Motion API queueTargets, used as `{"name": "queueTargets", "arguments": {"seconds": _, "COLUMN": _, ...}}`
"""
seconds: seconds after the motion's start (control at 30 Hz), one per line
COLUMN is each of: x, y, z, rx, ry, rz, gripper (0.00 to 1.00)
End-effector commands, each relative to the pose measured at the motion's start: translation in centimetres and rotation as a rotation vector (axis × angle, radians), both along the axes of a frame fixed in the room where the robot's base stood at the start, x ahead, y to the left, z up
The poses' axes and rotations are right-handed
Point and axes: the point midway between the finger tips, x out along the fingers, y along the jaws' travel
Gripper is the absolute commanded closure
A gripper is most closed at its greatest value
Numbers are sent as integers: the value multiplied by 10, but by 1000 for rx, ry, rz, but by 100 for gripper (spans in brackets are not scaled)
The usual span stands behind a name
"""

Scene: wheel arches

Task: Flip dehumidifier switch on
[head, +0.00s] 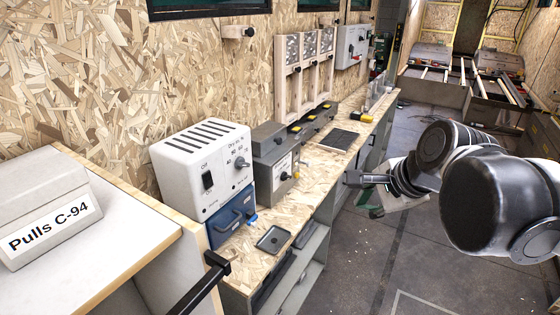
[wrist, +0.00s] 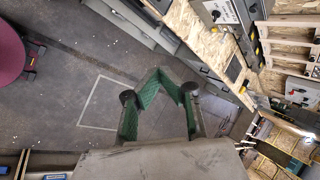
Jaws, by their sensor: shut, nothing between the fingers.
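The dehumidifier (head: 203,170) is a white box with top vents, standing on a blue case at the near end of the wooden bench in the head view. Its front has a black rocker switch (head: 207,180) under the word Off, and a round dial (head: 240,163) to the right. The switch's exact tilt is too small to tell. My gripper (head: 368,198) is off to the right of the dehumidifier, beyond the bench edge and apart from everything. Its green-padded fingers show in the wrist view (wrist: 160,76), shut and empty over the floor. I cannot make out the dehumidifier in the wrist view.
A grey control box (head: 275,155) stands right of the dehumidifier, and the blue case (head: 231,218) is below it. A small dark tray (head: 273,239) lies in front on the bench.

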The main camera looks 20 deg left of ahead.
Motion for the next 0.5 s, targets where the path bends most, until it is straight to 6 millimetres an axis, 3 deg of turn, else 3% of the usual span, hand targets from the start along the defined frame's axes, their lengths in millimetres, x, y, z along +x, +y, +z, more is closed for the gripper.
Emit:
{"name": "queueTargets", "arguments": {"seconds": 0.2, "x": 20, "y": 73, "z": 9, "rx": 168, "ry": 163, "rz": -129, "gripper": 100}}
{"name": "queueTargets", "arguments": {"seconds": 0.5, "x": 32, "y": 176, "z": 8, "rx": 359, "ry": 427, "rz": -316, "gripper": 100}}
